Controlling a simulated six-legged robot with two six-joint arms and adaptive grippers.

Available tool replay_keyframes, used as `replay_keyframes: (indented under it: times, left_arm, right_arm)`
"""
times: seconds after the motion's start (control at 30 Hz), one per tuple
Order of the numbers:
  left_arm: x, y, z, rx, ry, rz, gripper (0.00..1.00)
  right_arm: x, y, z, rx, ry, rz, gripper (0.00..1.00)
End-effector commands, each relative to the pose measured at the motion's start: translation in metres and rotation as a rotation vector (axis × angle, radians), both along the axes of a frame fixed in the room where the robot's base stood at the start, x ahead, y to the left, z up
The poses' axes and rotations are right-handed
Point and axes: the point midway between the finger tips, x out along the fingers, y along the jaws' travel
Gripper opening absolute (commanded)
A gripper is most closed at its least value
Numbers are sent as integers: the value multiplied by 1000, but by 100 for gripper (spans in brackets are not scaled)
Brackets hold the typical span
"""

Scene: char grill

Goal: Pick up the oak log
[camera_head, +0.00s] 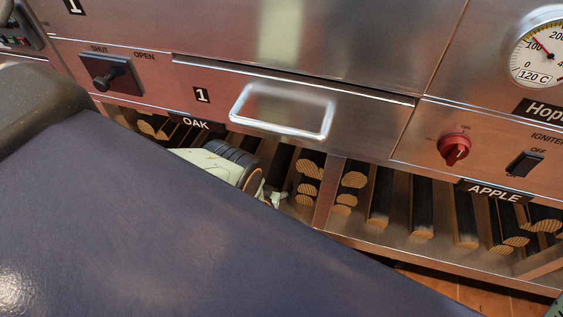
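Oak logs (307,168) with pale cut ends and dark bark lie in the open compartment under the "OAK" label (196,123), below the drawer marked 1. More of them show at its left end. My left gripper (270,195) is at the compartment's opening, just left of the stacked log ends. Only its wrist and a small part of its fingers show. A dark blue surface close to the camera covers the rest, so I cannot tell whether it is open or touching a log.
The drawer handle (282,110) sticks out above the oak compartment. A metal divider (328,192) separates it from the apple compartment with its "APPLE" label (494,191). A black lever (104,77) and a red knob (454,148) stand out from the front panel.

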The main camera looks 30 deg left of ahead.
Motion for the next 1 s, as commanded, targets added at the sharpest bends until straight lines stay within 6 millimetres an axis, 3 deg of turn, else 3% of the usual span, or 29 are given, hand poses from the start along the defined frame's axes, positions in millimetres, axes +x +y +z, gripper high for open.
replay_keyframes:
  times: [0.9, 1.0]
  left_arm:
    - [3, 0, 1, 1, -3, 0, 6]
    - [5, 1, 3, 1, -9, -1, 5]
  right_arm:
    - [0, 0, 0, 0, 1, 0, 40]
    - [0, 0, 0, 0, 1, 0, 40]
